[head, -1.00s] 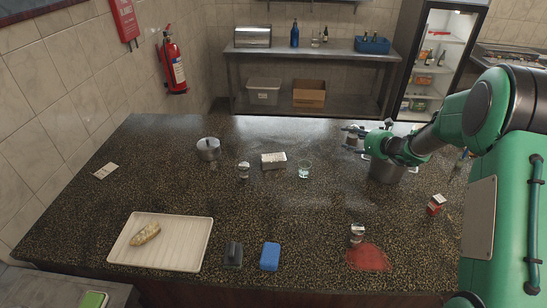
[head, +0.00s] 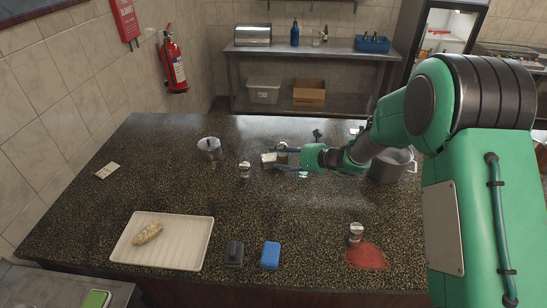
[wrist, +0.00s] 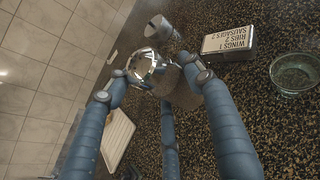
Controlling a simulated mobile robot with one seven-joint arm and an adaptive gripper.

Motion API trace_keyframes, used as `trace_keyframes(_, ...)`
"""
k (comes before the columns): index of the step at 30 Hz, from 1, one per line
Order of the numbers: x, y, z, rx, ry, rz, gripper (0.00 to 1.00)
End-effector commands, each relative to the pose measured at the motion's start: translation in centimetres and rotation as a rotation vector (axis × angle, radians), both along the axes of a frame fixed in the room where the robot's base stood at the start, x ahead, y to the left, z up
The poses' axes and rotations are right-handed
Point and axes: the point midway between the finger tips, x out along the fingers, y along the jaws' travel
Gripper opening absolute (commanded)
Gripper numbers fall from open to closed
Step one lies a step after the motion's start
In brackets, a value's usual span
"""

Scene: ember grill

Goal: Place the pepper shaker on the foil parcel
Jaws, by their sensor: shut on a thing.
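My gripper (head: 285,158) is over the far middle of the counter and points left. It is shut on a small chrome-topped shaker with a dark body, which I take to be the pepper shaker (wrist: 146,64). In the wrist view it sits between the blue fingers, partly covered by them. The foil parcel (head: 147,233) looks like a crumpled, pale tan lump on the cream tray (head: 194,256) at the near left. The gripper is well behind and to the right of it.
An order sign (wrist: 230,40) and a glass dish (wrist: 295,72) are close by. Another shaker (head: 356,232) stands by red powder (head: 367,257). A black item (head: 233,253) and blue block (head: 270,256) lie right of the tray.

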Motion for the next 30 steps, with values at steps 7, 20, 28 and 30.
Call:
trace_keyframes(7,0.1,0.0,-2.8,0.001,0.000,0.000,0.18)
trace_keyframes(20,0.1,0.0,-3.1,0.001,-0.002,-0.001,0.18)
trace_keyframes(28,1.9,0.5,-3.4,0.001,-0.002,-0.001,0.18)
trace_keyframes(30,2.8,0.8,-3.5,0.000,-0.002,-0.001,0.18)
